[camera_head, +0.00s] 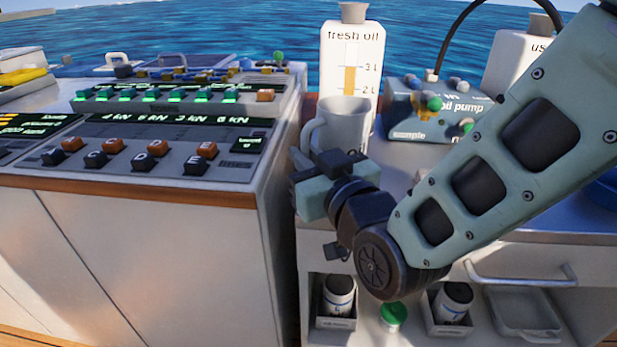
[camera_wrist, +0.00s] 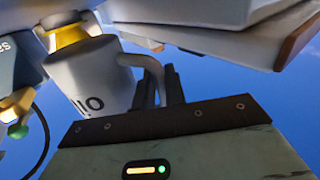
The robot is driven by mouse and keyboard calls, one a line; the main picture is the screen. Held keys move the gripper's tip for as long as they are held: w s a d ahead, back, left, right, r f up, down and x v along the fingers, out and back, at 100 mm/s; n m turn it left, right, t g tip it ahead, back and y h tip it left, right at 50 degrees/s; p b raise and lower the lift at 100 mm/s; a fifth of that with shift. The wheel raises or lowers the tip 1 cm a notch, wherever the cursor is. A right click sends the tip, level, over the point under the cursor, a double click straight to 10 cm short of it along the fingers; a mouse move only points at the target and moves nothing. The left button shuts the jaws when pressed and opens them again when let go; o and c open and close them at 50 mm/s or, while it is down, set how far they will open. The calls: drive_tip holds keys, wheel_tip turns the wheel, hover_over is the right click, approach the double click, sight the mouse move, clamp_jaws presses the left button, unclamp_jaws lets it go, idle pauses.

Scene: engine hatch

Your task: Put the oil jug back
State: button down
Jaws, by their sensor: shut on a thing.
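A pale grey oil jug (camera_head: 346,124) with dark lettering stands or hangs in front of the fresh oil container (camera_head: 351,55) in the head view. Its handle is on its left side. My gripper (camera_head: 305,162) is at the handle, just below and left of the jug. In the wrist view the jug (camera_wrist: 92,78) fills the upper left, its lettering upside down. The dark fingers of my gripper (camera_wrist: 165,88) are shut on its handle (camera_wrist: 148,66). The jug's underside is hidden by my arm in the head view, so I cannot tell whether it touches the counter.
The control console (camera_head: 150,155) stands close on the left. An oil pump box (camera_head: 435,112) and a used oil container (camera_head: 505,62) are behind my arm. Below, an open shelf holds dark-lidded bottles in holders (camera_head: 340,296), a green-capped jar (camera_head: 393,316) and a clear tray (camera_head: 522,312).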

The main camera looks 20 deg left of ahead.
drive_tip(key=shift+f, duration=1.7)
drive_tip(key=shift+f+b, duration=0.1)
drive_tip(key=shift+b, duration=0.3)
drive_tip(key=c, duration=1.5)
unclamp_jaws()
drive_tip(key=shift+o, duration=0.2)
drive_tip(key=p+v, duration=1.1)
drive_tip(key=v, duration=0.1)
